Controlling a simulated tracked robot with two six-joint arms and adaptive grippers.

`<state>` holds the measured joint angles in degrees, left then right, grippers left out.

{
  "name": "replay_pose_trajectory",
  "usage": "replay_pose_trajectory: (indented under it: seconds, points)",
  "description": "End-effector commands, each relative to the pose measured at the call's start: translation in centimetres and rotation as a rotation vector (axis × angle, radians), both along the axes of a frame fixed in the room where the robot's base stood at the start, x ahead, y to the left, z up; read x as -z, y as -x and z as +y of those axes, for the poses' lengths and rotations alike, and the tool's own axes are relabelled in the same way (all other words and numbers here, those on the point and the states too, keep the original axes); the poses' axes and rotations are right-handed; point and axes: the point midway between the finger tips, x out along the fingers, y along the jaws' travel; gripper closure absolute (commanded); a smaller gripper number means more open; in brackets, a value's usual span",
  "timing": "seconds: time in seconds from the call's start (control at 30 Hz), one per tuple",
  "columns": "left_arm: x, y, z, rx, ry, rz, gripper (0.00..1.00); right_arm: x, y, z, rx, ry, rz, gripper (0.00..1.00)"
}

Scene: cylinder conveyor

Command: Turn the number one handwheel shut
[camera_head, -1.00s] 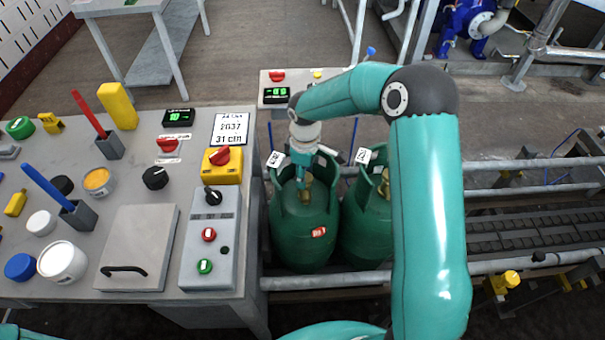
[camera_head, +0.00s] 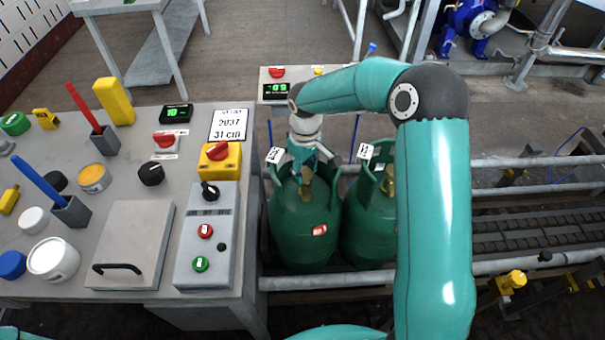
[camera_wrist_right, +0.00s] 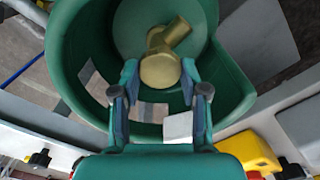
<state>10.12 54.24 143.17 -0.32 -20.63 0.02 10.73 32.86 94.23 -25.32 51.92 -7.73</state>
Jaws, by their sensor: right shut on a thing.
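A green gas cylinder (camera_head: 303,235) stands at the left end of the conveyor, with a white tag on its collar. Its brass valve (camera_wrist_right: 160,66) sits inside the collar and also shows in the head view (camera_head: 307,188). My right gripper (camera_wrist_right: 160,84) reaches into the collar from above, its fingers on either side of the brass valve and shut on it. In the head view the right gripper (camera_head: 312,165) is partly hidden by the collar. I cannot read a number on the valve. My left gripper is not in view.
A second green cylinder (camera_head: 368,225) with a brass valve (camera_head: 388,188) stands close on the right. My right arm passes in front of it. The grey control bench (camera_head: 150,190) is on the left, with a small display panel (camera_head: 276,90) behind. Conveyor rails (camera_head: 520,262) run right.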

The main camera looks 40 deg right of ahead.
Motion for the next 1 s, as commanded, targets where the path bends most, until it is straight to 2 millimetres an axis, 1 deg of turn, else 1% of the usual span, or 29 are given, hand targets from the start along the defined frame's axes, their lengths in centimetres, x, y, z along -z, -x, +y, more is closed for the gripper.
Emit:
replay_pose_trajectory:
  seconds: [0.03, 0.4, 0.8, 1.0]
  points:
    - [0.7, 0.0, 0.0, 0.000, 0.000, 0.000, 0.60, 0.2, -0.2, -0.1, 0.045, 0.003, -0.007, 0.91]
    - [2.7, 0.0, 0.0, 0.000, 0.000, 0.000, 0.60, 0.1, -0.1, -0.1, 0.398, 0.001, -0.006, 0.91]
    - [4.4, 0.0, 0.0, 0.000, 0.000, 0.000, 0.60, 0.0, -0.1, -0.1, 0.766, 0.000, -0.007, 0.91]
    - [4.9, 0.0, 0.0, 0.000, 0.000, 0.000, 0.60, 0.0, -0.1, -0.1, 0.908, -0.001, -0.006, 0.91]
